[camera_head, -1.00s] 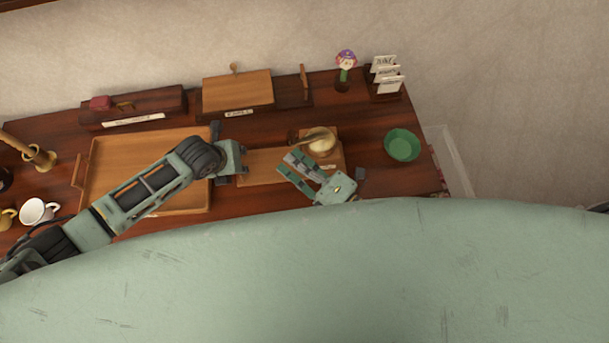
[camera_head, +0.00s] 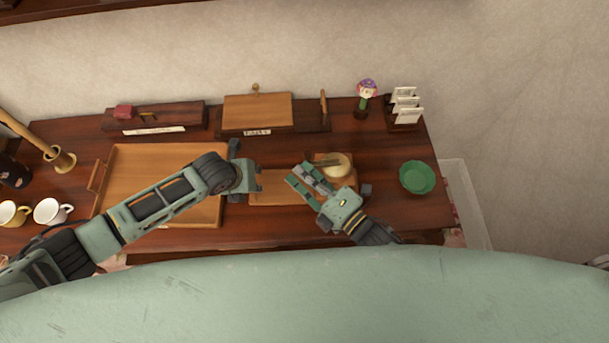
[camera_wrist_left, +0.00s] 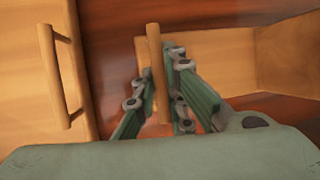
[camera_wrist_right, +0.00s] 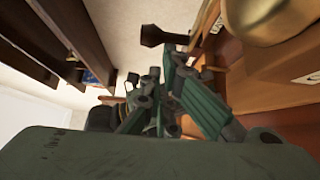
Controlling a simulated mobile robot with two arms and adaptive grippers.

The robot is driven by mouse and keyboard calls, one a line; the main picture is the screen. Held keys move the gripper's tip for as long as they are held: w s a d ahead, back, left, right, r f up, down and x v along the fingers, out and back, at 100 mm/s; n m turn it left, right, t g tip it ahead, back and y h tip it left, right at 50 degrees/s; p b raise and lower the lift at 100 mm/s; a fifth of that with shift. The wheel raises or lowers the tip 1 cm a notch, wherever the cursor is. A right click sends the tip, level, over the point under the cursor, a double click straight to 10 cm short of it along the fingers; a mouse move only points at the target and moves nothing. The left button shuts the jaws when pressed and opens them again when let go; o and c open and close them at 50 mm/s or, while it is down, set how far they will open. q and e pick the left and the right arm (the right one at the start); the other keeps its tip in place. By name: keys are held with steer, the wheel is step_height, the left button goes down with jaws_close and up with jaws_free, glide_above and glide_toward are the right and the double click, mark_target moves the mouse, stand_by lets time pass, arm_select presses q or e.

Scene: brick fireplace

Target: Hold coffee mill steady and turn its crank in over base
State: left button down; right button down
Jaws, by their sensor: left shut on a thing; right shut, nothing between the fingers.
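The coffee mill (camera_head: 336,165) has a pale brass dome and a wooden body at the right end of a long wooden base (camera_head: 275,190). Its crank arm (camera_head: 326,162) lies across the dome, pointing left. The dome (camera_wrist_right: 270,15) also shows in the right wrist view, beside a dark knob-ended piece (camera_wrist_right: 155,36). My left gripper (camera_head: 257,180) is at the base's left end; in the left wrist view its fingers (camera_wrist_left: 157,105) are shut on an upright wooden bar (camera_wrist_left: 156,60). My right gripper (camera_head: 300,178) is shut and empty, left of the mill; whether it touches the crank is unclear.
A wooden tray (camera_head: 150,157) lies to the left, with mugs (camera_head: 50,211) beyond it. A green bowl (camera_head: 416,177) stands right of the mill. A wooden box (camera_head: 257,111), a flower ornament (camera_head: 364,96) and a card rack (camera_head: 404,110) line the back.

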arm_select(q)
steer(key=shift+s, duration=0.1)
arm_select(e)
steer(key=s+d, duration=0.4)
steer(key=s, duration=0.8)
steer(key=shift+d, duration=0.4)
steer(key=shift+s, duration=0.1)
arm_select(q)
steer(key=c, duration=1.7)
jaws_free()
